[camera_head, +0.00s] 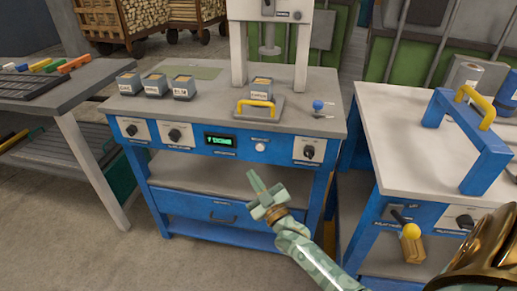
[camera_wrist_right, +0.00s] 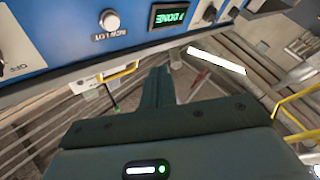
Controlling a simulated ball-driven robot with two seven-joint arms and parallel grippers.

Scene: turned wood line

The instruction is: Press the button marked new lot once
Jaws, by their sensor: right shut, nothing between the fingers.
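The new lot button (camera_head: 260,147) is a small round pale button on the blue front panel of the middle workbench, right of a green-lit display (camera_head: 220,141). In the right wrist view the button (camera_wrist_right: 109,20) shows at the upper left, with the label NEW LOT under it. My right gripper (camera_head: 253,176) is shut and empty. It shows just below the button in the head view, pointing up toward the panel, and a gap shows between them. In the wrist view its fingers (camera_wrist_right: 158,78) appear to the right of the button. My left gripper is not in view.
Rotary knobs (camera_head: 175,135) sit left of the display and another knob (camera_head: 308,152) right of the button. The benchtop holds several small labelled boxes (camera_head: 155,85) and a plate with a yellow handle (camera_head: 256,106). A second bench (camera_head: 410,150) stands close on the right.

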